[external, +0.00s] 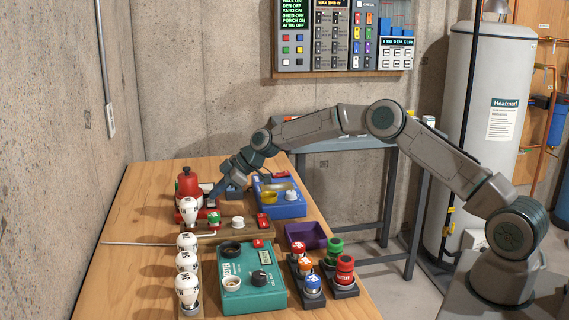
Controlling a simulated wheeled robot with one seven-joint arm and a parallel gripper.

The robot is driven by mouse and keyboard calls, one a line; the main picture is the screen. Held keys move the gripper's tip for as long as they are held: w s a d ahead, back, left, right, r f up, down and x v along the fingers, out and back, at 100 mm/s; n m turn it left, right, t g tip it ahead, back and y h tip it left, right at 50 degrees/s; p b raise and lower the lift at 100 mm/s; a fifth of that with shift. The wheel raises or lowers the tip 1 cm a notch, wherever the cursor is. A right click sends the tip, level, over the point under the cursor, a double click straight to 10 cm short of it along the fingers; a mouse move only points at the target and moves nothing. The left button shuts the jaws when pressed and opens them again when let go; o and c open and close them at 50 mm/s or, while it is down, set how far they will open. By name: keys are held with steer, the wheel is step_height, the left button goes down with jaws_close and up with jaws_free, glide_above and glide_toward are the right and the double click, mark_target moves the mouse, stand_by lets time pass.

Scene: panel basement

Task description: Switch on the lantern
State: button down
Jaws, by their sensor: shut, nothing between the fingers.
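My gripper (213,193) points down and left, just to the right of the red object and low over the table. It is shut and holds nothing. I cannot tell whether its tips touch the lantern. The lantern's switch and any light from it cannot be made out at this size.
A blue box (287,209) sits right of my gripper. In front are a wooden strip (222,234) with bulbs, a teal tester box (247,296), a purple tray (306,235) and coloured bulbs (345,268). A thin rod (135,242) crosses the left. A control panel (345,35) hangs on the wall.

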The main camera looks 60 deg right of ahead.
steer(key=r, duration=0.4)
steer(key=shift+w+d+p, duration=0.15)
steer(key=shift+w+p, duration=0.1)
steer(key=shift+p, duration=0.1)
steer(key=w+d+b+v, duration=0.1)
steer(key=b+v, duration=0.2)
steer(key=v, duration=0.6)
steer(key=shift+d+r, duration=0.35)
steer(key=shift+d, duration=0.05)
steer(key=shift+s, duration=0.1)
steer(key=s+a+r+m+g+h, duration=0.1)
steer(key=s+a+r+h, duration=0.15)
steer(key=s, duration=0.85)
steer(key=s+a+r+m+g+h, duration=0.1)
steer(key=s+a+r+m+g, duration=0.15)
steer(key=s, duration=0.85)
steer(key=s+d+f+m+h, duration=0.1)
steer(key=s+d+f+m, duration=0.1)
steer(key=s, duration=1.3)
steer(key=s+d+f+m+h, duration=0.1)
steer(key=s+m, duration=0.3)
steer(key=s, duration=1.1)
steer(key=shift+s+d+f+g, duration=0.15)
steer(key=shift+d+f+g, duration=0.35)
steer(key=shift+d, duration=0.4)
